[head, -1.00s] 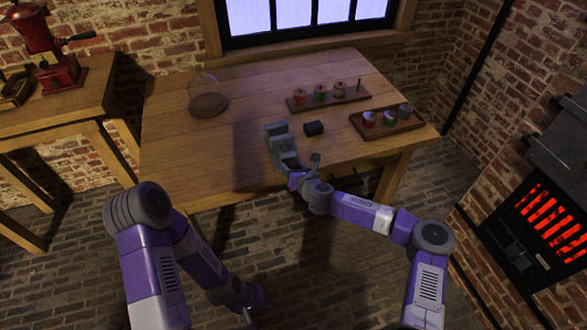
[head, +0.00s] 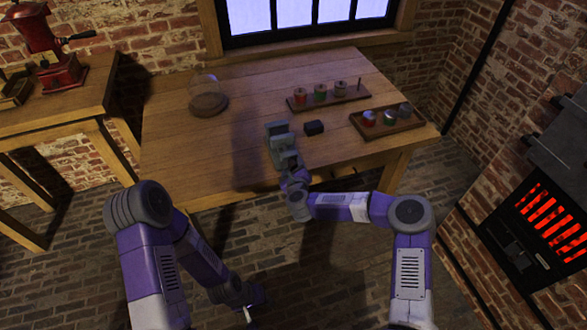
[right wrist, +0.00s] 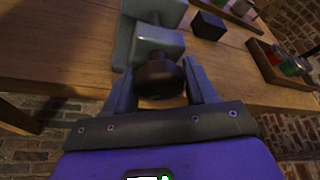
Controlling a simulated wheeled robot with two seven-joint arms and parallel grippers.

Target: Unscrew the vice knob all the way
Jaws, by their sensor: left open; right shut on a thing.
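The grey vice (head: 281,142) stands at the front edge of the wooden table. It also shows in the right wrist view (right wrist: 155,42), with its dark round knob (right wrist: 158,79) facing me. My right gripper (right wrist: 160,85) is shut on the knob, one finger on each side of it. In the head view my right gripper (head: 292,178) is at the front of the vice, and the knob is hidden there. My left gripper (head: 250,314) is open and hangs low over the floor, away from the table.
A black block (head: 314,128) lies right of the vice. A rack with several spools (head: 330,97) and a tray with several jars (head: 388,122) stand farther right. A glass dome on a wooden base (head: 208,103) is at the back left. The table's left front is clear.

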